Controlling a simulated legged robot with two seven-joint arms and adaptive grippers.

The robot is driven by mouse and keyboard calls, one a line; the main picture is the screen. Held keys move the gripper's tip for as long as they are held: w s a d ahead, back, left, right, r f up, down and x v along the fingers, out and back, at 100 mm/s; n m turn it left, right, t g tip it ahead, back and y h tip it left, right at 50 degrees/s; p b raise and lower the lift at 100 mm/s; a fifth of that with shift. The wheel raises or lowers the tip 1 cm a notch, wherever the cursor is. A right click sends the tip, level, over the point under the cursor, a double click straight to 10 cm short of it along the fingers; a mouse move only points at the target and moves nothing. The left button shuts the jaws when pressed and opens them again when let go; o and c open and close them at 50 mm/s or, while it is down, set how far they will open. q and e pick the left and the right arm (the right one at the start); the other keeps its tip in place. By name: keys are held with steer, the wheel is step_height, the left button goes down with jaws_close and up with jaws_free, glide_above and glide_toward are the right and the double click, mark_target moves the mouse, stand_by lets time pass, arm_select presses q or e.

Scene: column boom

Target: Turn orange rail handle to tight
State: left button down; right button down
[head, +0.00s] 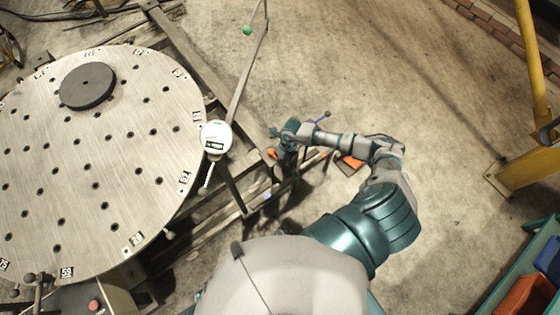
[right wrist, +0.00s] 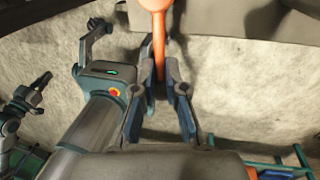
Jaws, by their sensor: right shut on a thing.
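The orange rail handle (right wrist: 158,32) shows at the top middle of the right wrist view as a round orange end with a bar running down. My right gripper (right wrist: 159,72) is shut on this bar, one finger on each side. In the head view my right gripper (head: 283,144) is beside the rail, right of the round table, and mostly hides the handle. A small orange part (head: 272,153) shows next to it there. The handle's tight mark cannot be made out.
A round metal table (head: 120,130) with many holes bears a black disc (head: 87,86). A white-faced dial gauge (head: 215,137) stands at its right edge. Another orange piece (head: 352,162) lies low beside my right arm. A yellow post (head: 532,60) stands far right. Floor behind is clear.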

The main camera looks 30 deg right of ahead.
steer(key=shift+d, duration=0.15)
steer(key=c, duration=1.2)
jaws_free()
steer(key=r, duration=0.4)
steer(key=d+r, duration=0.1)
steer(key=r, duration=0.2)
steer(key=d+r, duration=0.1)
steer(key=r, duration=0.3)
steer(key=shift+w+d+r, duration=0.2)
steer(key=shift+d+r, duration=0.05)
steer(key=shift+r, duration=0.05)
